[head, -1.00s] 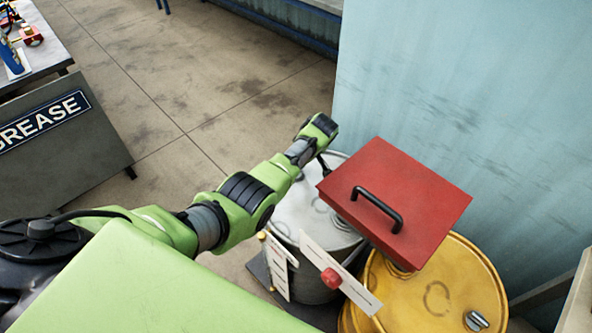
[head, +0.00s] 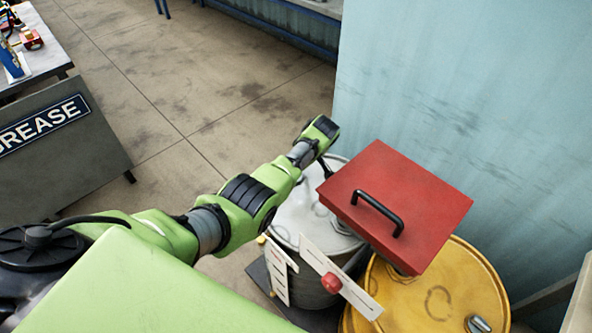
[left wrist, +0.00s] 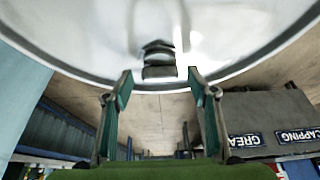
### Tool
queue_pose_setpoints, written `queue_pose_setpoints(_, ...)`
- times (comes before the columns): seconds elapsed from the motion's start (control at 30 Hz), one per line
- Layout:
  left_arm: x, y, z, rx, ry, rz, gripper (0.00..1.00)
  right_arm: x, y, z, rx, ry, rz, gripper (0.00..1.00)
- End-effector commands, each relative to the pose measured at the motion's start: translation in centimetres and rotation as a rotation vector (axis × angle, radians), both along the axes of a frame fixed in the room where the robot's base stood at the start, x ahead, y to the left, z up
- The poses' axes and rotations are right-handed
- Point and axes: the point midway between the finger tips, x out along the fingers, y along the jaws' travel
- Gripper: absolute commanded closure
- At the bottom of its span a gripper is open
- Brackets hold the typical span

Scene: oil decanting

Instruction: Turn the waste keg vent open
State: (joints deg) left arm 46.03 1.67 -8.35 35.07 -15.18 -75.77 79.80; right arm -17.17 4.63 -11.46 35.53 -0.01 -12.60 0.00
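The grey keg (head: 300,215) with a pale round lid stands under my left arm in the head view. In the left wrist view the lid (left wrist: 80,40) fills the top, with a small dark-and-bright metal fitting (left wrist: 158,60) near its rim; it looks like the vent. My left gripper (left wrist: 160,78) is open, its two fingers apart on either side of the fitting, tips close to it. Contact cannot be told. In the head view the left fingers are mostly hidden behind the wrist. My right gripper is in neither view.
A yellow drum (head: 440,292) stands right of the keg, with a red lidded box with a black handle (head: 412,200) above it. A white lever with a red knob (head: 331,282) crosses in front. A pale blue wall (head: 470,90) stands behind.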

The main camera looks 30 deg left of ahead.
Motion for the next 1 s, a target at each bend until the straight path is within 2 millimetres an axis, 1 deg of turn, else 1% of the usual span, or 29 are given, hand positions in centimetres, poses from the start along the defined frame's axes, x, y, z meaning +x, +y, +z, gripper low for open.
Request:
queue_pose_setpoints(0.17,0.0,-0.2,0.4,0.0,-0.001,-0.002,0.47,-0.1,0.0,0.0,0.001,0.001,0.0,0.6)
queue_pose_setpoints(0.27,0.0,-0.6,1.2,0.0,-0.003,-0.002,0.47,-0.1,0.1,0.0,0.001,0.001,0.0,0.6)
queue_pose_setpoints(0.6,-0.7,-2.2,5.5,-0.002,-0.001,-0.001,0.47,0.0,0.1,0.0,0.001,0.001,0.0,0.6)
queue_pose_setpoints(0.7,-0.8,-2.6,6.4,-0.001,-0.001,0.0,0.47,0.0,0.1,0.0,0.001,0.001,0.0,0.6)
queue_pose_setpoints(0.8,-0.9,-2.7,6.8,0.0,0.0,0.0,0.47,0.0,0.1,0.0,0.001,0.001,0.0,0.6)
queue_pose_setpoints(1.0,-0.9,-2.7,6.9,0.0,0.001,0.0,0.47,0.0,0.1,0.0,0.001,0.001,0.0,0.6)
